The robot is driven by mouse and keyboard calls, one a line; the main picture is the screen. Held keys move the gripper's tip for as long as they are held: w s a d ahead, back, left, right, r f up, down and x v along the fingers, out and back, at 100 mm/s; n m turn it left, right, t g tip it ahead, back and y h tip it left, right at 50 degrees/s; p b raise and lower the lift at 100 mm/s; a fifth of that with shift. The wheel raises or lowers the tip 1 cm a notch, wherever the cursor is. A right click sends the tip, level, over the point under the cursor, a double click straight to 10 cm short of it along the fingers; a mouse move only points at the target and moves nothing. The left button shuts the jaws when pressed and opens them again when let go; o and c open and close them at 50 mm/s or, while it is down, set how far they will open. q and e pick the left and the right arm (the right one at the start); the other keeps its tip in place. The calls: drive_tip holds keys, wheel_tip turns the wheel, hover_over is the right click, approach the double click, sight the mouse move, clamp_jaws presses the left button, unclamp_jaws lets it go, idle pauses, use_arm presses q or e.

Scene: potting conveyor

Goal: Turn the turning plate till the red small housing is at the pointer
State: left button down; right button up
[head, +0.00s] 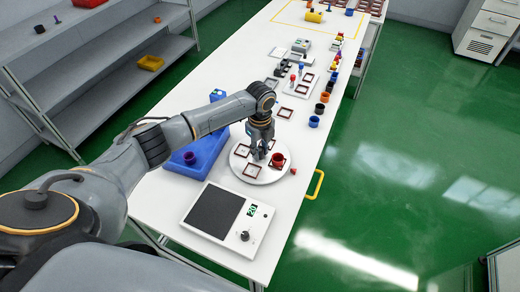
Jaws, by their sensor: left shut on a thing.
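The turning plate (240,172) is a round white disc on the white table, with several dark-red square frames on it. The red small housing (278,160) stands on the plate's right side, close to my gripper. A small red pointer (293,171) sits just off the plate's right edge; the housing is a little up and left of it. My left gripper (261,156) points down over the middle of the plate and is shut on a part of the turning plate there. Its fingers hide what exactly they hold. My right gripper is not in view.
A scale (218,215) with a dark pad stands in front. Several coloured cups (314,121) line the table's right edge. A yellow handle (318,184) sticks out there.

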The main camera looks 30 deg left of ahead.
sight(261, 149)
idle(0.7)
use_arm(q)
drive_tip(key=c, duration=1.1)
unclamp_jaws()
drive_tip(key=shift+d, duration=0.1)
wheel_tip(261, 149, up, 12)
